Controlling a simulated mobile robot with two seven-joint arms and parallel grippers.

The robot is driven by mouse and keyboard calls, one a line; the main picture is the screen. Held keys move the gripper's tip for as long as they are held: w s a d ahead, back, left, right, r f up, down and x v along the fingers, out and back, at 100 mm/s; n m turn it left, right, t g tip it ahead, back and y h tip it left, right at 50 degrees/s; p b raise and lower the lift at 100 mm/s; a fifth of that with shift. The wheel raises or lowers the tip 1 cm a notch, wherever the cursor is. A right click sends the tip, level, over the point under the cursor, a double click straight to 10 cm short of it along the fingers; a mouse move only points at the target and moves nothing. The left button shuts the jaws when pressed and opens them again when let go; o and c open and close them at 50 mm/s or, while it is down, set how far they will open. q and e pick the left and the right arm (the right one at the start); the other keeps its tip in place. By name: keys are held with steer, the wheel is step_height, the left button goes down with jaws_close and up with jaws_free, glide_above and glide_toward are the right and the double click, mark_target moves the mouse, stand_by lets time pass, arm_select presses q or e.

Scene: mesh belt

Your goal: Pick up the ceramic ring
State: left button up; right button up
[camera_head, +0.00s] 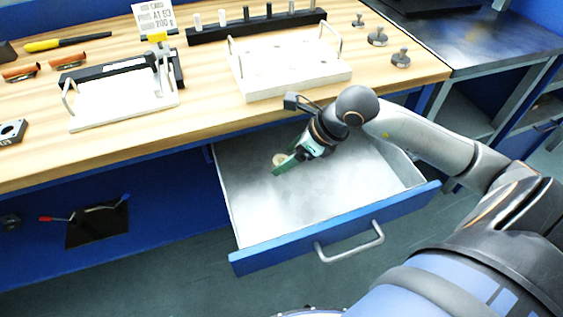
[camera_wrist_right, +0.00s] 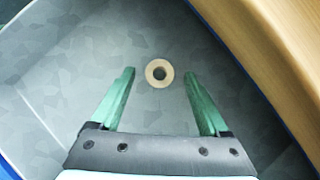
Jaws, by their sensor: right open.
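The ceramic ring (camera_wrist_right: 150,75) is a small beige ring with a dark hole, lying flat on the grey drawer floor. In the head view the ring (camera_head: 279,159) is partly covered by my right gripper (camera_head: 284,164). In the right wrist view my right gripper (camera_wrist_right: 158,80) is open, its two green fingers spread apart. The ring shows between and slightly beyond the fingertips, with clear gaps on both sides. I cannot tell the exact height of the fingers above the drawer floor. My left gripper is not in view.
The open blue drawer (camera_head: 335,234) has low walls and a front handle (camera_head: 350,246). The wooden workbench (camera_head: 205,118) overhangs its back. A white tray (camera_head: 290,86), pegs in a black rack (camera_head: 256,26) and metal weights (camera_head: 377,37) stand on the bench. The drawer floor around the ring is clear.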

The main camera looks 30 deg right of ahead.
steer(key=shift+w+a+f, duration=0.2)
steer(key=shift+w+f, duration=0.15)
steer(key=shift+f, duration=0.25)
jaws_close()
